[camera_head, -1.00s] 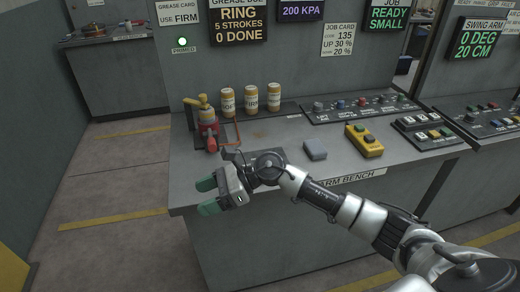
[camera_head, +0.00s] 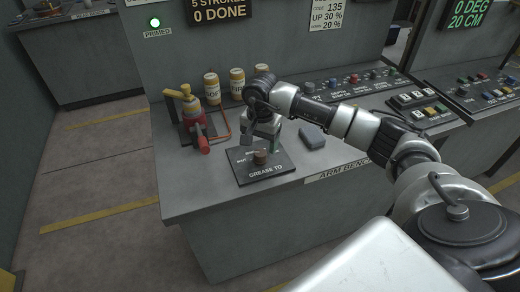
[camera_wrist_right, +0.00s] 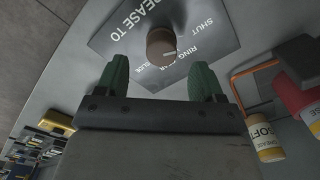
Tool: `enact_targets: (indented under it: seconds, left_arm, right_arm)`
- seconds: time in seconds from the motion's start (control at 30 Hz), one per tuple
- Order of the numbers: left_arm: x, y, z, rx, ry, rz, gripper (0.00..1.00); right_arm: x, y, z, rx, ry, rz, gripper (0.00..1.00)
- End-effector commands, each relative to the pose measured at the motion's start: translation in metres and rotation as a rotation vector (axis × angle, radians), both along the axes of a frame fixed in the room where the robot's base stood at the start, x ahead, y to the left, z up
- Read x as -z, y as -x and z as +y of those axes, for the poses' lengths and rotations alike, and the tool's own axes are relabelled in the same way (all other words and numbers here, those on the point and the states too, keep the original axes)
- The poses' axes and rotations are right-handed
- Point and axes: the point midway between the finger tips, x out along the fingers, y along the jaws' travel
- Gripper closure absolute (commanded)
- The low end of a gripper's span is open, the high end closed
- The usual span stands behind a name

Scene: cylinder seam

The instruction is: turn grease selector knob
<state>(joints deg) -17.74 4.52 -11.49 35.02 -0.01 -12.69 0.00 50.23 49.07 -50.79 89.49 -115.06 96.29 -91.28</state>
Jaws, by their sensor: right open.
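The grease selector knob (camera_head: 260,157) is a small brown round knob on a dark plate (camera_head: 249,181) marked GREASE TO, near the front of the bench. In the right wrist view the knob (camera_wrist_right: 161,45) lies just beyond and between the fingertips, with a light pointer line on it. The plate there reads SHUT and RING; other labels are partly unreadable. My right gripper (camera_wrist_right: 155,75) has its green fingers apart, empty, and not around the knob. In the head view my right gripper (camera_head: 262,138) is above and behind the knob, pointing down. My left gripper is not in view.
A red and yellow grease pump (camera_head: 192,118) stands left of the plate. Several grease cartridges (camera_head: 212,88) stand at the back. A grey block (camera_head: 312,137) lies right of my gripper. A button panel (camera_head: 350,85) runs along the back. The bench's front left is clear.

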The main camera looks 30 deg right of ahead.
Motion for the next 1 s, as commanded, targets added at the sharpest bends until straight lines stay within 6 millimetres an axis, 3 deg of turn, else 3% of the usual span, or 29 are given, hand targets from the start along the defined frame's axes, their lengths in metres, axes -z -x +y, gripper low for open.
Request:
enact_targets:
  seconds: [0.1,0.3,0.67,0.9,1.0]
  left_arm:
    - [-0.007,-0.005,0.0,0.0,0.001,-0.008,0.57]
    - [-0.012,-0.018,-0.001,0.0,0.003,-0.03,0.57]
    - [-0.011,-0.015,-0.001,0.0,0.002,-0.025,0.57]
    - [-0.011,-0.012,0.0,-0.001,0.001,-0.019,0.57]
    - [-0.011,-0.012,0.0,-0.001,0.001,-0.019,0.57]
  right_arm:
    - [0.02,0.001,0.0,0.0,-0.001,0.004,0.32]
    - [0.042,0.0,0.0,0.001,-0.002,0.001,0.32]
    - [0.047,0.0,0.0,0.001,-0.001,0.0,0.33]
    - [0.046,0.0,0.0,0.001,-0.001,0.0,0.7]
    - [0.046,0.0,0.0,0.001,-0.001,0.0,0.81]
